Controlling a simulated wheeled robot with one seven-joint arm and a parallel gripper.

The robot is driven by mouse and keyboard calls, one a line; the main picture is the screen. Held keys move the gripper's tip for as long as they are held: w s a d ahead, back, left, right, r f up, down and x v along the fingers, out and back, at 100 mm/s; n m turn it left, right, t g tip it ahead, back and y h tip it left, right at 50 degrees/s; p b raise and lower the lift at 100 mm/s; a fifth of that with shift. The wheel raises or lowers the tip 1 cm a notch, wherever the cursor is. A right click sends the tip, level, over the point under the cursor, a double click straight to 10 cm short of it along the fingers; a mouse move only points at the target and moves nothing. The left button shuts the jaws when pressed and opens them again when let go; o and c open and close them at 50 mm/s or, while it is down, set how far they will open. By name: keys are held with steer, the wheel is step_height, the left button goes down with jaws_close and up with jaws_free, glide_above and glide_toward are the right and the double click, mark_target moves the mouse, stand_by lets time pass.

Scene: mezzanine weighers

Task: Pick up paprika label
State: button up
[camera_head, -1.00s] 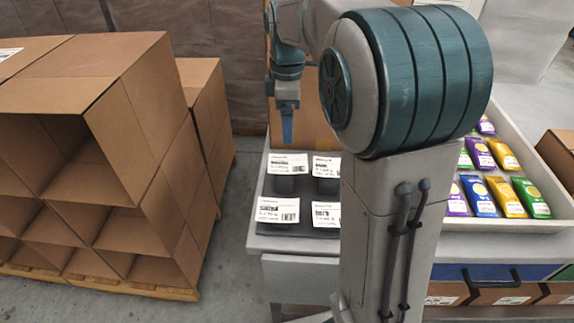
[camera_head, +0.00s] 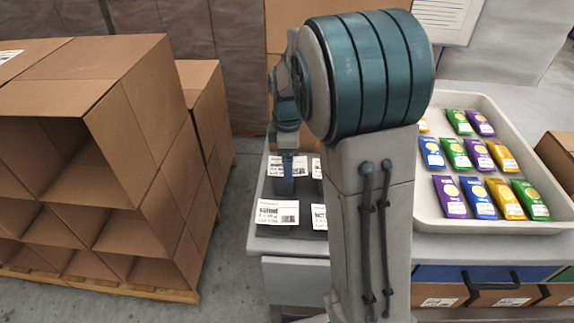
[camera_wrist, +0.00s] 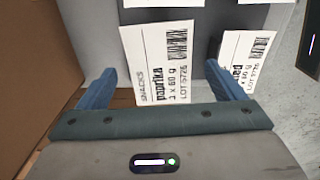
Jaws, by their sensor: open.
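The paprika label (camera_wrist: 158,62) is a white card with black print and a barcode. In the wrist view it lies between the two blue fingers of my gripper (camera_wrist: 165,88), with a gap on each side. In the head view my gripper (camera_head: 287,166) is low over the back-left label (camera_head: 301,161), which appears to be this card; the finger covers part of it. The jaws are open and hold nothing. A second label (camera_wrist: 246,58), its name partly cut off, is close to the right finger in the wrist view.
Front labels (camera_head: 275,214) and (camera_head: 319,217) stand on dark holders; my arm hides part of the right-hand ones. A tray (camera_head: 424,215) of colourful packets is at the right. Cardboard boxes (camera_head: 140,120) are stacked at the left. A brown cardboard surface (camera_wrist: 25,80) is left of the gripper.

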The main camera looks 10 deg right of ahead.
steer(key=c, duration=1.1)
steer(key=shift+o, duration=0.2)
steer(key=shift+r, duration=0.1)
